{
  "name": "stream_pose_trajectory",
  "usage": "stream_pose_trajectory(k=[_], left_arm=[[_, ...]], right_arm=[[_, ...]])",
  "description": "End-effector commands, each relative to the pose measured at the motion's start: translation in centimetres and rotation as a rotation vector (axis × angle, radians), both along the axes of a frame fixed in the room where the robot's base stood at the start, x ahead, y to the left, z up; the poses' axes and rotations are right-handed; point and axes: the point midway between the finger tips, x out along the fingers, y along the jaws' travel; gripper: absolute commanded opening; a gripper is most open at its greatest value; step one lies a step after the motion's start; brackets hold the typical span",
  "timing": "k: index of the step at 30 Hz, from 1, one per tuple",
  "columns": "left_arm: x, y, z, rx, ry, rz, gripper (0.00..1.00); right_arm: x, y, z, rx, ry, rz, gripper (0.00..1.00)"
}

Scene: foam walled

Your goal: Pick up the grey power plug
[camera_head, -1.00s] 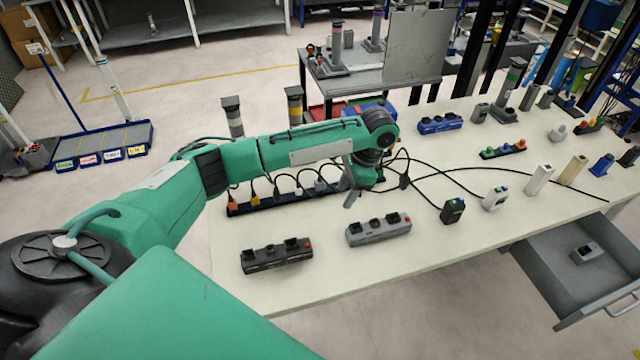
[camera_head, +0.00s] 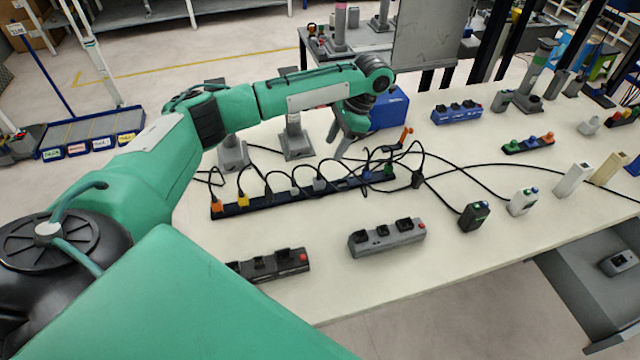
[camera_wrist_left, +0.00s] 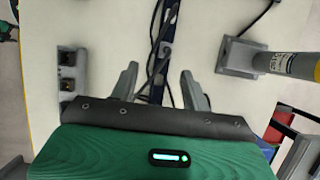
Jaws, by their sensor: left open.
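A long dark power strip (camera_head: 342,187) lies across the white table with several plugs in a row. The grey power plug (camera_head: 319,184) appears to sit in this strip, right of a white plug (camera_head: 294,190), with a black cable. My left gripper (camera_head: 339,138) is open and empty, above the table behind the strip's right part. In the left wrist view its two grey fingers (camera_wrist_left: 160,82) stand apart, with the dark strip (camera_wrist_left: 167,25) and cables between them. My own wrist hides part of the strip there. The right gripper is out of view.
A grey socket block (camera_head: 387,238) and a black one (camera_head: 270,265) lie in front of the strip. Two grey post bases (camera_head: 296,143) (camera_head: 233,155) stand behind it, near a blue box (camera_head: 390,108). Loose black cables cross the table. An open drawer (camera_head: 590,300) is at the right.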

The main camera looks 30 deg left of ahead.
Motion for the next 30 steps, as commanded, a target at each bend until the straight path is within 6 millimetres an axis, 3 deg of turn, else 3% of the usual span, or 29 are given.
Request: stream_pose_trajectory(k=[1,3,8,12,18,30], left_arm=[[0.0,0.0,-1.1,0.0,0.0,0.0,0.47],[0.0,0.0,-1.5,0.0,0.0,0.001,0.47],[-0.3,0.3,-2.7,0.0,0.003,0.001,0.47],[-1.0,0.9,-4.8,0.0,0.004,0.001,0.47],[-2.0,1.8,-8.0,0.002,0.003,0.001,0.47],[-2.5,2.7,-11.8,0.003,0.002,0.002,0.47]], right_arm=[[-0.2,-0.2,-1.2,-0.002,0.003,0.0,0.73],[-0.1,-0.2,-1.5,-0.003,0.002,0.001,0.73],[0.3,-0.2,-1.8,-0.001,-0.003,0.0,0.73],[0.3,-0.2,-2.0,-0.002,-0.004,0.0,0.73],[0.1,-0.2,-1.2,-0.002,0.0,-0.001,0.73],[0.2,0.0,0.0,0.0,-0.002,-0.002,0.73]])
